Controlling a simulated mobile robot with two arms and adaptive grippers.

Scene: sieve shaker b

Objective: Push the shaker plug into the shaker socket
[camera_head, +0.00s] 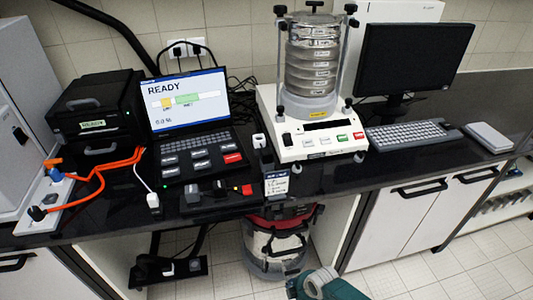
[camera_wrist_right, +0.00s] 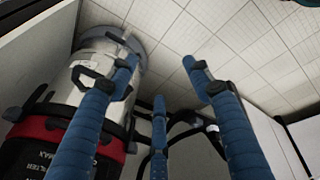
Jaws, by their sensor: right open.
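A white plug (camera_head: 153,201) with a white cable stands at the bench's front edge, left of a black block with switches (camera_head: 217,195). Another white plug-like piece (camera_head: 258,141) is by the left side of the sieve shaker (camera_head: 315,128). I cannot tell which is the shaker plug, nor pick out the shaker socket for certain. My right gripper (camera_wrist_right: 160,78) is open and empty, its blue fingers spread over the floor beside the vacuum. In the head view only part of my right arm shows, at the bottom. My left gripper is not in view.
A vacuum (camera_head: 275,238) stands under the black bench; it also shows in the right wrist view (camera_wrist_right: 92,72). A laptop (camera_head: 190,105), orange cables (camera_head: 100,172) and a monitor (camera_head: 413,58) crowd the bench.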

